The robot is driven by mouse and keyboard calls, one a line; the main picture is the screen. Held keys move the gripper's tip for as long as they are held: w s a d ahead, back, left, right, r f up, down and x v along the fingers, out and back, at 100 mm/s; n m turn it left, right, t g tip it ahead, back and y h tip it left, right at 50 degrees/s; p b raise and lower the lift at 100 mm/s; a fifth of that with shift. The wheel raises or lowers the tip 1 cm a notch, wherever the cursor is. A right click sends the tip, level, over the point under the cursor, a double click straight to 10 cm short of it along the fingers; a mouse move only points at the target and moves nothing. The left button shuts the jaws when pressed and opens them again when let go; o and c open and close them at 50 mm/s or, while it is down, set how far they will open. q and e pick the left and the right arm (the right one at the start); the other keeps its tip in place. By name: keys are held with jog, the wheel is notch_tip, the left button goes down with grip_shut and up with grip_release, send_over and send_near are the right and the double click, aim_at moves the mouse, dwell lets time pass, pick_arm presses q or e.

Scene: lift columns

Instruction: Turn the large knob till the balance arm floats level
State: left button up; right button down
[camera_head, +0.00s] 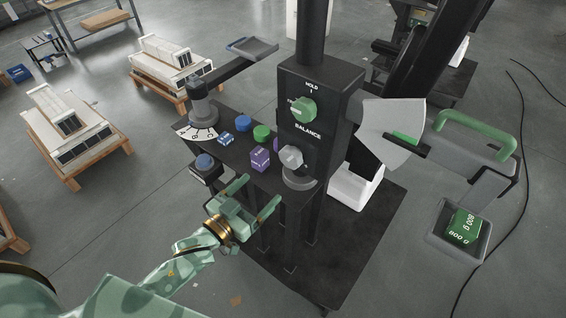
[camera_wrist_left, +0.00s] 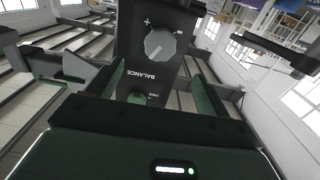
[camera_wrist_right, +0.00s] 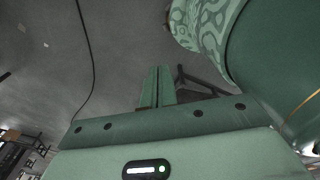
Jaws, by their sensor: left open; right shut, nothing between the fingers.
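The large grey balance knob (camera_head: 291,157) is on the front of the dark column box, below the word BALANCE. It also shows in the left wrist view (camera_wrist_left: 160,44), between plus and minus marks. A green hold knob (camera_head: 303,109) is above it. The balance arm (camera_head: 450,155), with a green handle, reaches right from a pale fan-shaped scale and carries a tray (camera_head: 437,236) with a green 800 g block (camera_head: 464,226). My left gripper (camera_head: 256,195) is open, empty and short of the knob. My right gripper (camera_wrist_right: 157,84) is shut and empty over the floor.
The dark bench (camera_head: 225,145) holds a blue button, a green button, a purple block (camera_head: 260,159) and a blue block beside the column. A lever with a small tray (camera_head: 252,47) is at back left. Pallets (camera_head: 75,135) stand at left. A black cable lies at right.

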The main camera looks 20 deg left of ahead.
aim_at(288, 162)
pick_arm(q)
jog(key=x, duration=1.1)
jog(key=shift+w+f, duration=0.1)
jog(key=shift+w, duration=0.15)
pick_arm(e)
jog(key=shift+s+a+f, duration=0.15)
jog(key=shift+s+a, duration=0.05)
jog(key=shift+a, duration=0.6)
jog(key=shift+d, duration=0.1)
